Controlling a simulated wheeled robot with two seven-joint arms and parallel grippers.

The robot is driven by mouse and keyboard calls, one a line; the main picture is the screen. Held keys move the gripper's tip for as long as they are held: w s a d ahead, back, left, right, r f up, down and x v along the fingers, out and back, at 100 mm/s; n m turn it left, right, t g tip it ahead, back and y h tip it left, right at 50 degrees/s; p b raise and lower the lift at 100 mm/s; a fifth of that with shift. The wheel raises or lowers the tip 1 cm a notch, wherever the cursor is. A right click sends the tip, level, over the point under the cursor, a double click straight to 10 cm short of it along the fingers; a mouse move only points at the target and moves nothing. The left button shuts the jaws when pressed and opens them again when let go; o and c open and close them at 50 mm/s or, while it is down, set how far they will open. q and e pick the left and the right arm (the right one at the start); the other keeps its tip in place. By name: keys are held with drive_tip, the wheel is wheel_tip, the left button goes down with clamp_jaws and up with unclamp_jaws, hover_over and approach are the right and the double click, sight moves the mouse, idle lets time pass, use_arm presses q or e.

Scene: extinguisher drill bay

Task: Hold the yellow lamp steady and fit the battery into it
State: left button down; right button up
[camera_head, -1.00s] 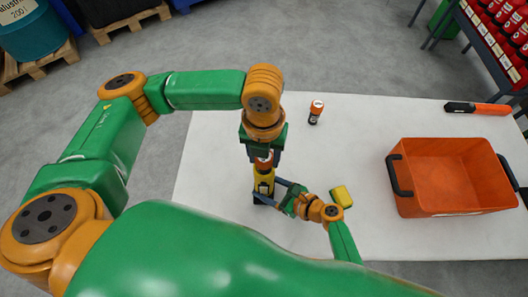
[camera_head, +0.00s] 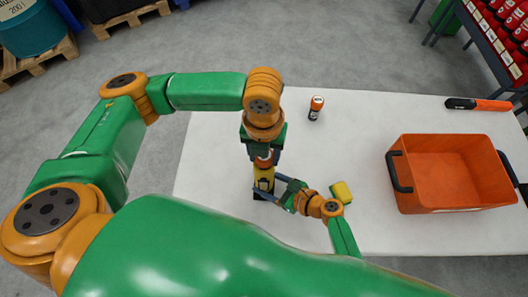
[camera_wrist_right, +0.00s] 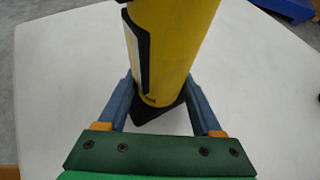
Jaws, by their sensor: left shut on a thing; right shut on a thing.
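The yellow lamp (camera_head: 264,176) stands upright on the white table, with a dark base. My right gripper (camera_wrist_right: 158,92) has its two blue-grey fingers closed on either side of the lamp's lower body. In the head view it reaches the lamp from the right. My left gripper (camera_head: 264,155) points straight down over the lamp's top and is shut on a small orange-ended thing (camera_head: 264,162), which looks like the battery. It is mostly hidden by the fingers. It lines up with the lamp's top; I cannot tell how far it is inside.
A second orange-and-black cylinder (camera_head: 316,107) stands behind and to the right. An orange crate (camera_head: 455,206) with black handles is at the right. A black-and-orange tool (camera_head: 478,105) lies at the far right edge.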

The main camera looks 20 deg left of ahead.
use_arm(q)
drive_tip(key=shift+f, duration=0.4)
drive_tip(key=shift+c, duration=1.1)
unclamp_jaws()
wheel_tip(320, 180, up, 12)
use_arm(e)
drive_tip(key=o, duration=1)
